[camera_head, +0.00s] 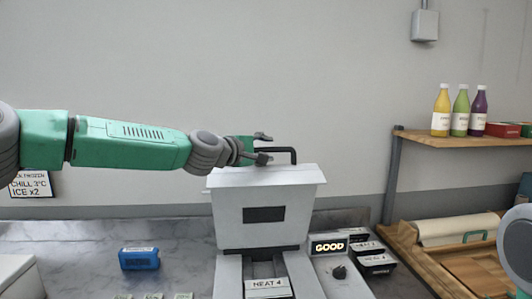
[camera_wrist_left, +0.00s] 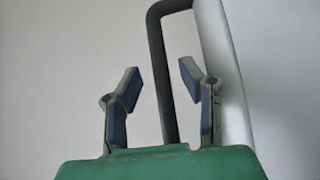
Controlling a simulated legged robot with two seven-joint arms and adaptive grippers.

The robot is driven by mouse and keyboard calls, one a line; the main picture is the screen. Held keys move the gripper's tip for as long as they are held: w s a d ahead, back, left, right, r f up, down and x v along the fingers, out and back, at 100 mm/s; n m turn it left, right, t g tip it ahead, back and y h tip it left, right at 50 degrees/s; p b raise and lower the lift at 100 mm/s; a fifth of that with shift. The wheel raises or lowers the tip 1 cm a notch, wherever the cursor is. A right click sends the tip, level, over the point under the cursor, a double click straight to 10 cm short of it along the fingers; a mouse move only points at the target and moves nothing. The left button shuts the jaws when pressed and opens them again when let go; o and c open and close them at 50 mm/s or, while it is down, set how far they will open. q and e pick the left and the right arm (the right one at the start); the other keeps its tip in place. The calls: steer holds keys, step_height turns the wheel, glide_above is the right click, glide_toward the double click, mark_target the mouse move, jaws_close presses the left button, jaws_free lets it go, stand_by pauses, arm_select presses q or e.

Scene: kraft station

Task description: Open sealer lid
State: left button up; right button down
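The sealer (camera_head: 228,272) is a pale grey machine at the middle front of the counter. Its lid (camera_head: 265,190) stands raised above the base, with a dark window on its face. A black bar handle (camera_head: 294,152) sticks up from the lid's top edge. My left gripper (camera_head: 264,148) is at the handle, just above the lid. In the left wrist view its two fingers (camera_wrist_left: 158,82) are spread, and the handle (camera_wrist_left: 160,70) passes between them with gaps showing on both sides. Only a grey part of my right arm shows at the right edge; its gripper is out of view.
A blue block (camera_head: 139,259) lies on the counter at left. A wooden shelf (camera_head: 480,142) at right holds bottles. A wooden tray (camera_head: 415,255) stands below it.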

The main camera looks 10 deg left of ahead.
arm_select(q)
steer(key=shift+w+f, duration=0.1)
steer(key=shift+f, duration=0.05)
steer(key=shift+a, duration=0.1)
steer(key=v, duration=1.2)
